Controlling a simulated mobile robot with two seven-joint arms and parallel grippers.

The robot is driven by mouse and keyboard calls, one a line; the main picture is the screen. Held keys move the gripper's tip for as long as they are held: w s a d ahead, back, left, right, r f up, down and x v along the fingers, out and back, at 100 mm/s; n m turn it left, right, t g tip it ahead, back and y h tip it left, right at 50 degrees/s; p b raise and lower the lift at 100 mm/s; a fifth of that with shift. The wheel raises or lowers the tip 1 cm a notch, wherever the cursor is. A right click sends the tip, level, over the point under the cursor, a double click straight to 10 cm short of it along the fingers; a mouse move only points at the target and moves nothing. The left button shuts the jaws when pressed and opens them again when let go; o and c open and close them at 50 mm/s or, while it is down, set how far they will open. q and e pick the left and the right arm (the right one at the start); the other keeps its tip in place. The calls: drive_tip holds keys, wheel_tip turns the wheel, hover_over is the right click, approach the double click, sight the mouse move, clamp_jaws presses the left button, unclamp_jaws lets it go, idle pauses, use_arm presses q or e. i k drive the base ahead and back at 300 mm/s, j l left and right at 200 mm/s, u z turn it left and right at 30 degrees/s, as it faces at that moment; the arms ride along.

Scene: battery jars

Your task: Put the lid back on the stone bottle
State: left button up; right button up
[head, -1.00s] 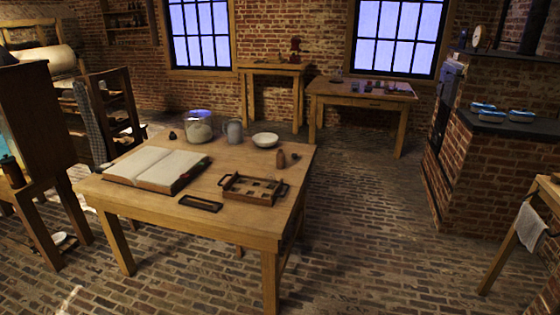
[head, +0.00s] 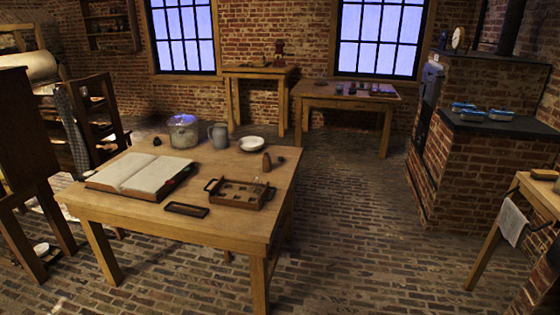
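A small brown bottle (head: 266,163), which may be the stone bottle, stands upright near the right edge of the wooden table (head: 235,225). A small dark piece (head: 280,160) lies just right of it and may be its lid; it is too small to be sure. Another small dark knob-like piece (head: 157,141) sits at the table's back left. Neither gripper shows in the head view.
The table also holds an open book (head: 142,173), a glass jar (head: 183,132), a grey jug (head: 218,136), a white bowl (head: 252,143), a compartment tray (head: 240,194) and a small dark tray (head: 186,210). Brick floor (head: 345,240) is clear to the right.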

sight(266, 159)
drive_tip(key=i+l+z, duration=0.6)
drive_tip(key=i, duration=0.5)
drive_tip(key=i+l+z, duration=0.1)
drive_tip(key=i+z, duration=0.2)
drive_tip(key=i, duration=0.25)
drive_tip(key=i+u, duration=0.3)
drive_tip(key=i, duration=0.35)
drive_tip(key=i+l+u, duration=0.3)
drive_tip(key=i, duration=0.3)
drive_tip(key=i+u, duration=0.25)
drive_tip(key=u, duration=0.15)
drive_tip(key=i+l+u, duration=0.2)
drive_tip(key=u, duration=0.15)
drive_tip(key=i+l+u, duration=0.2)
drive_tip(key=u, duration=0.2)
drive_tip(key=i+l+u, duration=0.15)
drive_tip(key=u, duration=0.25)
drive_tip(key=i+l+u, duration=0.25)
drive_tip(key=u, duration=0.15)
drive_tip(key=i+l+u, duration=0.15)
drive_tip(key=l+u, duration=0.2)
drive_tip(key=i+l+u, duration=0.1)
drive_tip(key=l+u, duration=0.15)
drive_tip(key=u, duration=0.15)
